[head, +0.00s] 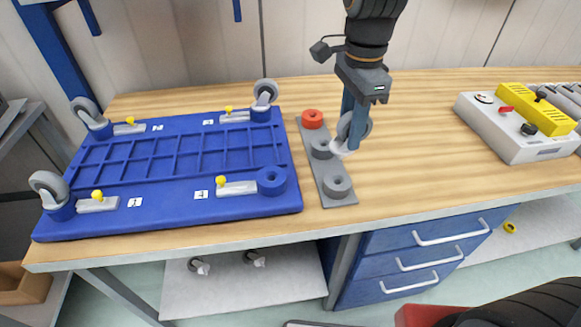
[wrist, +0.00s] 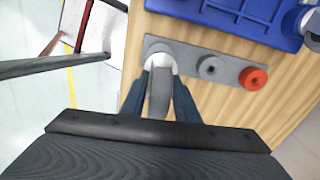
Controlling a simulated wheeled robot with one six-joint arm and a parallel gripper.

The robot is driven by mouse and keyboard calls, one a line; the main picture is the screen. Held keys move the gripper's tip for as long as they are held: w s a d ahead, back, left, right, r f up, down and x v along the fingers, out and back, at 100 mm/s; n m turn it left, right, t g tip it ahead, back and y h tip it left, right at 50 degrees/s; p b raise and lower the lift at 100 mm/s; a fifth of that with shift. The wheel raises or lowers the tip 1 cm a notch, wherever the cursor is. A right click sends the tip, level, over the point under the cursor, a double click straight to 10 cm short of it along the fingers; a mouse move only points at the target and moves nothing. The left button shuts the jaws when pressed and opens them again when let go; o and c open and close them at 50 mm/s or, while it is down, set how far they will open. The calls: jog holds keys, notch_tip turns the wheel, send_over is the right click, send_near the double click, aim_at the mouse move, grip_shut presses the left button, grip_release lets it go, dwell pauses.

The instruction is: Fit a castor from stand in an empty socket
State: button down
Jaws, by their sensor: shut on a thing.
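My gripper (head: 352,140) points down and is shut on a castor (head: 365,126) by its grey wheel, its white end lowest. The wrist view shows this castor (wrist: 160,90) between the fingers (wrist: 160,95). It appears above the grey stand (head: 333,171), whose grey middle and front holders show no castor; the far holder is red (head: 312,119). In the wrist view the castor partly hides the stand's left end. The blue upturned base (head: 170,222) carries castors at back left (head: 88,110), back right (head: 265,92) and front left (head: 50,187). Its front-right socket (head: 272,181) is empty.
Yellow-knobbed levers (head: 237,187) sit beside the base's corners. A grey control box (head: 510,130) with a yellow top stands at the right. Bare wood (head: 420,150) lies between it and the stand. Two more castors (head: 198,266) lie on the shelf below the bench.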

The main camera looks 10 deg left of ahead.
jog(key=s+a+r+n+p, duration=0.1)
jog(key=s+a+n+p, duration=0.15)
jog(key=a+p, duration=0.4)
jog(key=s+a+r+n+p, duration=0.1)
jog(key=a+r+n+p, duration=0.15)
jog(key=a, duration=0.65)
jog(key=shift+n, duration=0.4)
jog(key=shift+f+b, duration=2.2)
jog(key=shift+f, duration=0.8)
jog(key=shift+f, duration=0.1)
jog(key=shift+f, duration=0.35)
jog(key=shift+f+b, duration=0.4)
jog(key=shift+f, duration=1.05)
jog(key=c, duration=1.3)
grip_release()
